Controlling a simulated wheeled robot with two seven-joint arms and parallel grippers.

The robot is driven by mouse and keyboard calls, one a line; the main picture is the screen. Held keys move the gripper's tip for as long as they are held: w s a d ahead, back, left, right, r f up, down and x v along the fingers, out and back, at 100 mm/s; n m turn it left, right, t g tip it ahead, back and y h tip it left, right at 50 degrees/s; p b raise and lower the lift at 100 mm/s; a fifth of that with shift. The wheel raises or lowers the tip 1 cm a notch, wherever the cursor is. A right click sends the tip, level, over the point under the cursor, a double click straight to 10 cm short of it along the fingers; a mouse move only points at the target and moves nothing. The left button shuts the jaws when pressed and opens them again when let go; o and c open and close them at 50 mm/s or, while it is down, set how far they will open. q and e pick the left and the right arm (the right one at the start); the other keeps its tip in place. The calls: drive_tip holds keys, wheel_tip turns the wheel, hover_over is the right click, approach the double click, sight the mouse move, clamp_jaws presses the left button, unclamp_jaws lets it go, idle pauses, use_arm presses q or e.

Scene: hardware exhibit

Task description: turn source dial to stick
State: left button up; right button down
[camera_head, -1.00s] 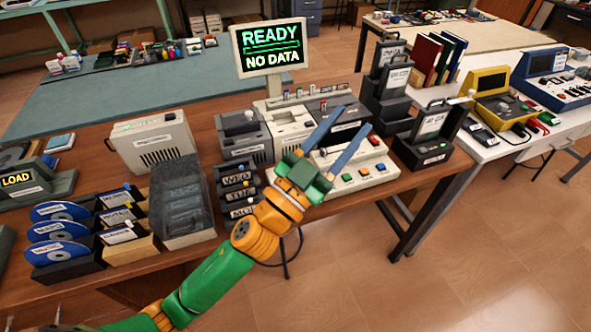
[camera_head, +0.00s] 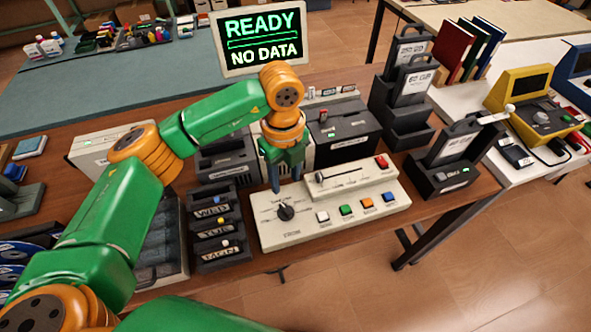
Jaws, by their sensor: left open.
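The source dial is a black round knob (camera_head: 286,212) on the left part of a cream control panel (camera_head: 330,232). Printed marks surround it, too small to read. My left gripper (camera_head: 286,184) points down just above and behind the dial, with its blue fingers apart and nothing between them. I cannot tell whether a fingertip touches the panel. The panel also carries a row of coloured buttons (camera_head: 346,210), a slider (camera_head: 340,175) and a red button (camera_head: 382,161). A screen (camera_head: 262,40) reads READY, NO DATA. My right gripper is not in view.
Small labelled drawers (camera_head: 215,225) stand left of the panel. A black device (camera_head: 340,125) stands behind it. Dark holders with labelled cartridges (camera_head: 450,150) stand to the right. The floor in front of the table is clear.

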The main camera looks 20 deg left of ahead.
sight(284, 206)
use_arm(q)
drive_tip(key=s+f, duration=0.2)
drive_tip(key=s+f+p, duration=0.1)
drive_tip(key=f, duration=0.1)
drive_tip(key=shift+s+f, duration=0.2)
drive_tip(key=shift+s, duration=0.15)
drive_tip(key=shift+w+f, duration=0.4)
drive_tip(key=shift+f, duration=0.4)
drive_tip(key=shift+w+f, duration=0.1)
drive_tip(key=shift+w, duration=0.2)
drive_tip(key=shift+s, duration=0.15)
clamp_jaws()
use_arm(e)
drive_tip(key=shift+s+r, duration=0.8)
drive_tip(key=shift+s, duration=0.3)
